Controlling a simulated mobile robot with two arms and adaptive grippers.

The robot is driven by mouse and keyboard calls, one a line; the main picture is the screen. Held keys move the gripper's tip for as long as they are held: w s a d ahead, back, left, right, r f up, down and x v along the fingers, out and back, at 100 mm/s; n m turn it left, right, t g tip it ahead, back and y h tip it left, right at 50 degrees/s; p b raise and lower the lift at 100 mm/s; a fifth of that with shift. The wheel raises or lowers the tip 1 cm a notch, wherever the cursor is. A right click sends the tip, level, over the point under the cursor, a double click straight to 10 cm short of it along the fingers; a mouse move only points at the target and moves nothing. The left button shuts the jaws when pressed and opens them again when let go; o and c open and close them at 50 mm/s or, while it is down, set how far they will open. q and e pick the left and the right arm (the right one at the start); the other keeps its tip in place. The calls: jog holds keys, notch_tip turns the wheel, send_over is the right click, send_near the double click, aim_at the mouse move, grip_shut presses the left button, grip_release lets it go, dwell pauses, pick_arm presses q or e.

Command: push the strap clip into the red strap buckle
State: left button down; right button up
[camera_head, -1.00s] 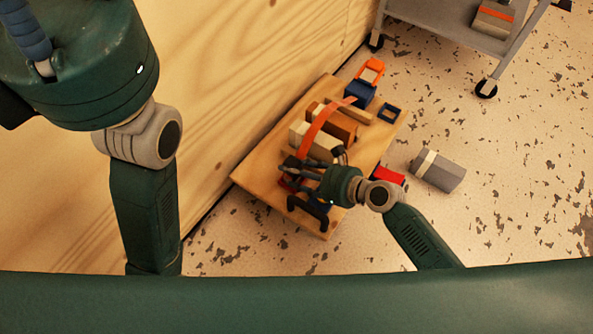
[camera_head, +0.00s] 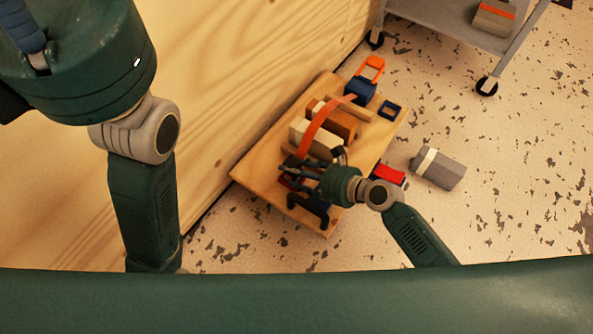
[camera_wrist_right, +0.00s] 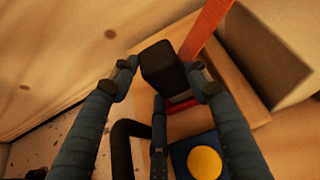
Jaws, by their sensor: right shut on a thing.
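My right gripper (camera_head: 292,172) is over the near left part of the wooden board. In the right wrist view, its fingers (camera_wrist_right: 163,80) are shut around the black strap clip (camera_wrist_right: 162,66). The orange strap (camera_head: 318,125) runs from the clip over the cream block; its end also shows in the wrist view (camera_wrist_right: 206,30). I cannot tell whether clip and buckle touch. In the head view the fingers mostly hide both. My left gripper is out of view.
The wooden board (camera_head: 262,172) stands beside a plywood wall. It carries a cream block (camera_head: 318,143), a brown block (camera_head: 338,124) and a blue block (camera_head: 360,91). A blue block with a yellow disc (camera_wrist_right: 205,162) sits near the buckle. A grey box (camera_head: 438,169) lies on the floor to the right.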

jog(key=shift+f, duration=0.15)
dwell(0.3)
jog(key=o, duration=1.3)
jog(key=shift+c, duration=0.2)
